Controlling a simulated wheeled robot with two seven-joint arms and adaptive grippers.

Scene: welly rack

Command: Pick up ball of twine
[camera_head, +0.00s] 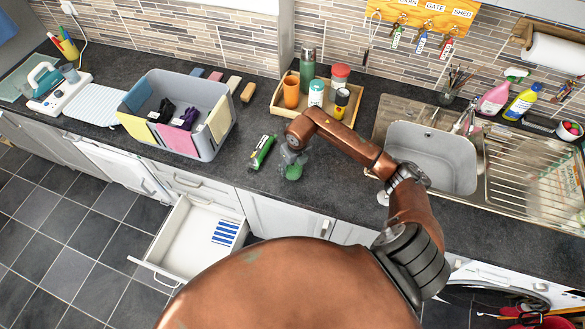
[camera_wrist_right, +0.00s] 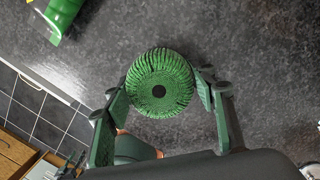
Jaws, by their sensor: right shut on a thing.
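I cannot tell whether the ball touches the counter. My left gripper is in neither view.
A green packet (camera_head: 262,151) lies just left of the gripper. A grey bin (camera_head: 205,95) with coloured panels stands further left. A wooden tray (camera_head: 290,111) with cups and a flask is behind, and a sink (camera_head: 432,150) is right. An open drawer (camera_head: 200,236) juts out below the counter.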

